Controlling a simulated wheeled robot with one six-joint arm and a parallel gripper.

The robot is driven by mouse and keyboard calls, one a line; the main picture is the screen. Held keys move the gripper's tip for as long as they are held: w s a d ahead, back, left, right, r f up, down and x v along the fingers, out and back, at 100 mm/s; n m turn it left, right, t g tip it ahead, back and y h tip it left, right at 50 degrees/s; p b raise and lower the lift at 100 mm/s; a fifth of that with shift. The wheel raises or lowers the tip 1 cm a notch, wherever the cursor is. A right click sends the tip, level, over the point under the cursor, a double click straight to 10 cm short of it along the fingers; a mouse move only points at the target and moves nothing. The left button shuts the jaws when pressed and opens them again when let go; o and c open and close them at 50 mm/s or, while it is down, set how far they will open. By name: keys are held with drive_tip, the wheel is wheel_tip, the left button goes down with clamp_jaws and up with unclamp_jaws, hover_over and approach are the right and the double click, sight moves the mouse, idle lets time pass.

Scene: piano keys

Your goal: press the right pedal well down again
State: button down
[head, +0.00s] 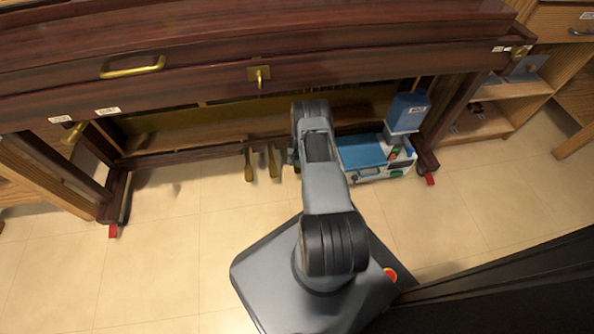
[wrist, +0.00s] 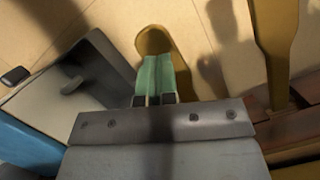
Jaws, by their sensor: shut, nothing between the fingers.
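The right pedal (wrist: 151,40) is brass with a rounded end. In the wrist view its end shows at the top centre, just beyond my gripper (wrist: 156,62). My gripper has green fingers that are shut together with nothing between them. The fingertips overlap the pedal in this view; I cannot tell if they touch it or how far down it is. In the head view my arm hides the gripper and most or all of this pedal. The middle pedal (head: 272,161) and left pedal (head: 248,165) show left of my arm. The middle pedal also shows in the wrist view (wrist: 277,40).
A blue-and-white device (head: 362,155) stands on the floor right of my arm, close by, with a blue container (head: 407,112) on it. The piano body (head: 200,60) overhangs the pedals. Piano legs with red feet stand at both sides. Floor (head: 165,240) at the front left is clear.

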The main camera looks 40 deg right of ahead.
drive_tip(key=shift+f, duration=0.3)
drive_tip(key=shift+s, duration=0.1)
drive_tip(key=shift+b+x, duration=0.65)
drive_tip(key=shift+x, duration=0.65)
drive_tip(key=shift+w+d+r, duration=0.3)
drive_tip(key=shift+w+d, duration=0.35)
drive_tip(key=shift+w+d+r, duration=0.25)
drive_tip(key=shift+w+d, duration=0.35)
drive_tip(key=shift+d, duration=0.05)
drive_tip(key=shift+r, duration=0.15)
drive_tip(key=p+v, duration=0.3)
drive_tip(key=v, duration=0.4)
drive_tip(key=shift+r, duration=0.15)
